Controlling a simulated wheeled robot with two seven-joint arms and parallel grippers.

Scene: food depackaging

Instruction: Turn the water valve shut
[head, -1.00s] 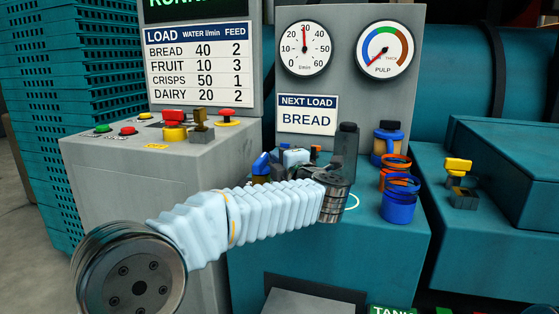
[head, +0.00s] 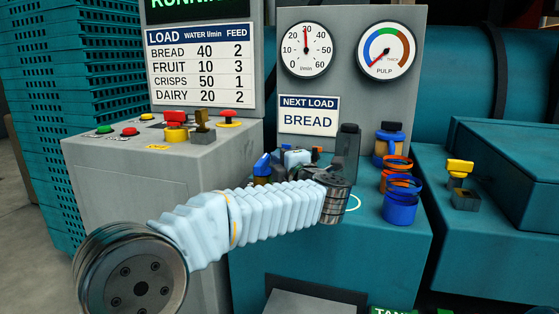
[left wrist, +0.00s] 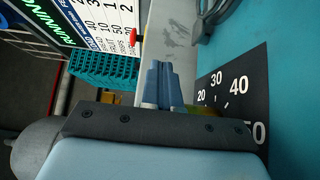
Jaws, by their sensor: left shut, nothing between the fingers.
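My left gripper (head: 287,160) is low over the teal cabinet, beyond my forearm, largely hidden in the head view. In the left wrist view its two blue-grey fingers (left wrist: 163,85) are together with nothing between them. A dark scale plate (left wrist: 237,103) marked 20 to 50 lies just right of them, with a brass-coloured part (left wrist: 207,110) partly behind the gripper body. A saturated blue part (head: 262,164) shows left of the gripper; I cannot tell whether it is the valve handle or whether the fingers touch it. The flow gauge (head: 306,50) needle points near 30. My right gripper is not seen.
A grey console (head: 110,165) with buttons and a red mushroom knob (head: 229,116) stands at the left. A yellow-handled switch (head: 460,167) is farther right.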

